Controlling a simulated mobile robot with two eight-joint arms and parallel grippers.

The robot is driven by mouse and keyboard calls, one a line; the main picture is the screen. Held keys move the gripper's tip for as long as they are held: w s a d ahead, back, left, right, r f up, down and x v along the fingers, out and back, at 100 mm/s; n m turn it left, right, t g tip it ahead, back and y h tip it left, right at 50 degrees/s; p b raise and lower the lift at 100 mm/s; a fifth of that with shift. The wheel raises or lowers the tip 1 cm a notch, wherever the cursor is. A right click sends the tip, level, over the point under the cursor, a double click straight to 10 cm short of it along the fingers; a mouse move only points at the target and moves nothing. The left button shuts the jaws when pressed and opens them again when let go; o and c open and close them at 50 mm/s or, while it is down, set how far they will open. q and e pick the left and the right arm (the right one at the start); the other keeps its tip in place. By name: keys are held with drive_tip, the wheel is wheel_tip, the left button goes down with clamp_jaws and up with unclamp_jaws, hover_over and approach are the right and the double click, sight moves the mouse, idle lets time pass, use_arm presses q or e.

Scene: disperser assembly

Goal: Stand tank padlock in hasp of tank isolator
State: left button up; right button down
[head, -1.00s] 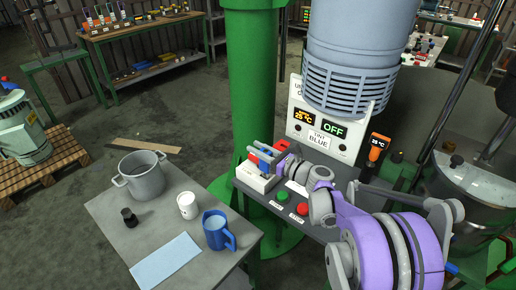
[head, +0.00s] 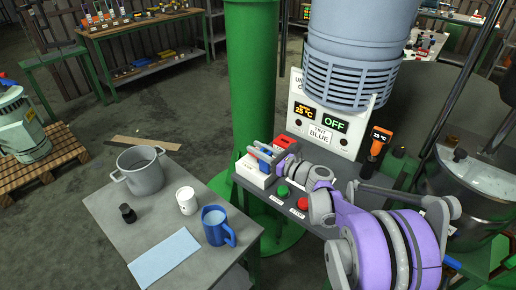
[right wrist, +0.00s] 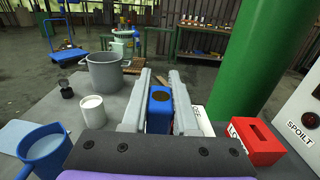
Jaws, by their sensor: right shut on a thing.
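My right gripper (head: 266,153) reaches in from the right over the left end of the grey bench. Its two grey fingers also show in the right wrist view (right wrist: 159,92), closed on a small blue block-like thing, which I take for the padlock (right wrist: 160,108). Its blue also shows between the fingers in the head view. A white box (head: 252,175) is just below the gripper, and a red box (head: 285,142) is just behind it. I cannot tell whether the padlock touches the white box. I cannot pick out the isolator's hasp. My left gripper is out of view.
A green button (head: 283,190) and a red button (head: 303,203) are on the bench below my wrist. A white panel (head: 318,128) reading OFF stands behind. The left table holds a pot (head: 143,176), a white cup (head: 186,201) and a blue jug (head: 214,232). A green column (head: 251,80) rises behind.

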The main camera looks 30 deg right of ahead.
drive_tip(key=shift+f, duration=0.25)
drive_tip(key=c, duration=0.6)
unclamp_jaws()
drive_tip(key=v, duration=1)
drive_tip(key=shift+s+d+b, duration=0.15)
drive_tip(key=shift+s+b, duration=0.2)
drive_tip(key=shift+b, duration=0.05)
